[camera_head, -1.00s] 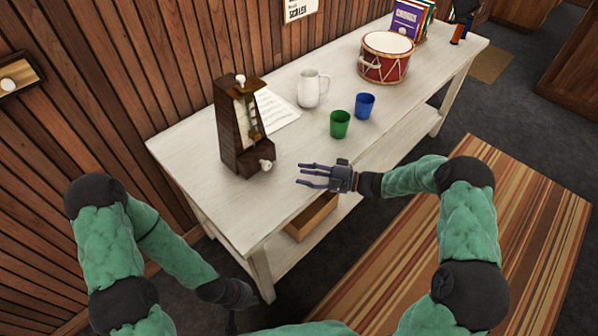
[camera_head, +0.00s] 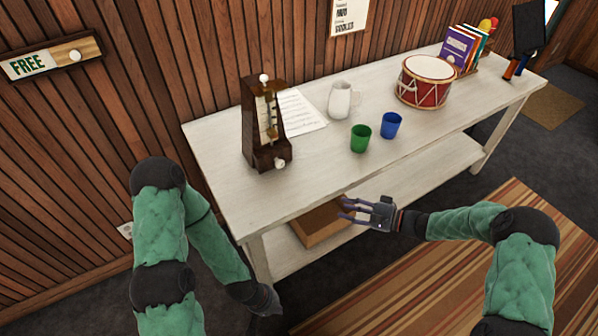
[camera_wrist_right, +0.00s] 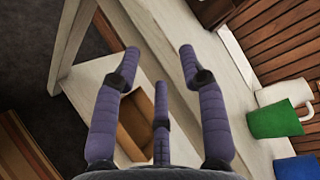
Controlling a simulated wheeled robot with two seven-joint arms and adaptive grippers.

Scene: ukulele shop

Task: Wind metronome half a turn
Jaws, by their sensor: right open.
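The metronome (camera_head: 264,125) is a dark brown wooden case standing upright on the white table, with a pale face and pendulum. A white winding knob (camera_head: 280,163) sticks out low on its right side. My right gripper (camera_head: 346,209) is open and empty, in front of the table's front edge and lower right of the metronome. Its three spread fingers (camera_wrist_right: 155,70) also show in the right wrist view, with nothing between them. My left gripper (camera_head: 268,303) hangs low by the table's near left leg, too dark and small to read its fingers.
On the white table (camera_head: 215,150) are sheet music (camera_head: 300,112), a white pitcher (camera_head: 340,100), a green cup (camera_head: 361,139), a blue cup (camera_head: 391,125), a red drum (camera_head: 424,84) and books (camera_head: 462,48). A wooden box (camera_head: 318,226) sits on the lower shelf. The tabletop right of the metronome's knob is clear.

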